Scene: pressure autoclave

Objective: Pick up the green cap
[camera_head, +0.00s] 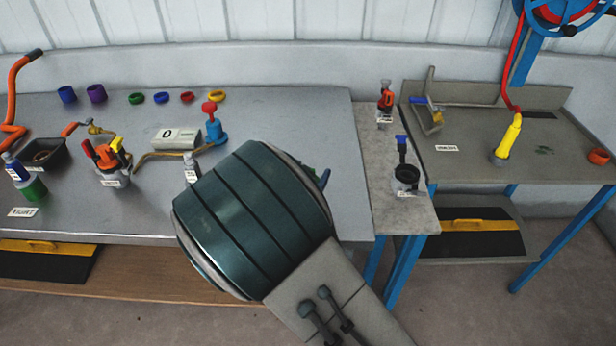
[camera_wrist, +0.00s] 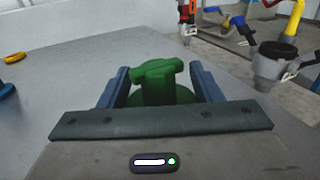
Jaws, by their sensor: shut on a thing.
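The green cap (camera_wrist: 158,88) has a raised T-shaped grip on top and shows in the middle of the wrist view. My gripper (camera_wrist: 158,72) is shut on it, with one blue finger on each side. The lower part of the cap is hidden behind the gripper body, so I cannot tell whether it touches the table. In the head view my dark green arm link covers the cap. Only a small blue bit of my gripper (camera_head: 322,178) shows past the arm, over the right part of the grey table.
The grey table (camera_head: 290,110) has free room behind my arm. Several coloured rings lie at its back left. A blue valve with a red knob (camera_head: 213,124) and a counter box (camera_head: 175,138) stand left of my arm. A black cup (camera_head: 406,178) stands on the side table at right.

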